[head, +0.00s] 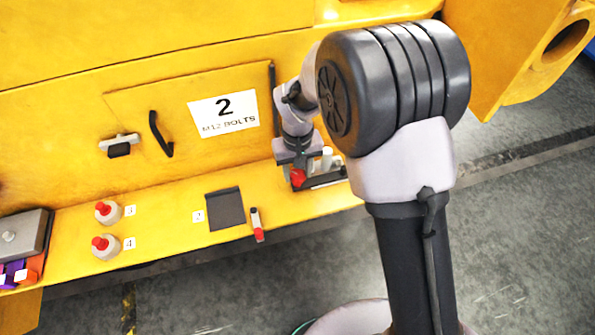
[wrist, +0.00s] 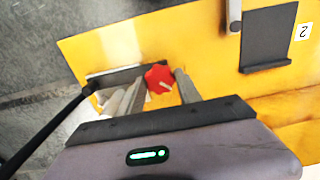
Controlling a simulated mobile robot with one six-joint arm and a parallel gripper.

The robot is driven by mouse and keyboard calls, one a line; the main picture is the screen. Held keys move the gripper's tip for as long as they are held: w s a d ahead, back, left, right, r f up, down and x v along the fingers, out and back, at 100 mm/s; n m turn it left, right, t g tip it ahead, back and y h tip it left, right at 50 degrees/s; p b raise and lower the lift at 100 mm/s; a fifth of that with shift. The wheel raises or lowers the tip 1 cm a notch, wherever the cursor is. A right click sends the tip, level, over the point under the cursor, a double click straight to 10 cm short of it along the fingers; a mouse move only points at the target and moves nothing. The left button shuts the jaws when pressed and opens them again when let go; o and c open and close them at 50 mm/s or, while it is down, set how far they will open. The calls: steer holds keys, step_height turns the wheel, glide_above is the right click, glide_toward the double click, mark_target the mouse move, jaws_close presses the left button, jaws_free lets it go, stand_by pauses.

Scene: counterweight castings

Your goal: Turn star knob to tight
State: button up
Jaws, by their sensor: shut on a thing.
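The red star knob (head: 298,177) sits on a dark fixture (head: 327,181) at the right part of the yellow ledge. My gripper (head: 298,166) reaches down over it from above and partly hides it in the head view. In the wrist view the red star knob (wrist: 159,79) lies between the two grey fingers of my gripper (wrist: 162,88), which are shut on it. A pale mark shows at the knob's near edge. The dark fixture (wrist: 125,76) shows behind the knob. Any tight marking is too small to make out.
A sign reading "2 M12 BOLTS" (head: 223,113) and a black handle (head: 160,134) are on the yellow panel behind.

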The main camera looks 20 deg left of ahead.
mark_target(298, 174)
steer(key=m+b, duration=0.1)
steer(key=m, duration=0.2)
steer(key=shift+m, duration=0.3)
steer(key=shift+m+b, duration=0.35)
steer(key=shift+m, duration=1.25)
steer(key=o, duration=1.4)
steer(key=shift+c, duration=0.2)
step_height(298, 174, up, 18)
steer(key=p, duration=0.5)
steer(key=shift+f, duration=0.25)
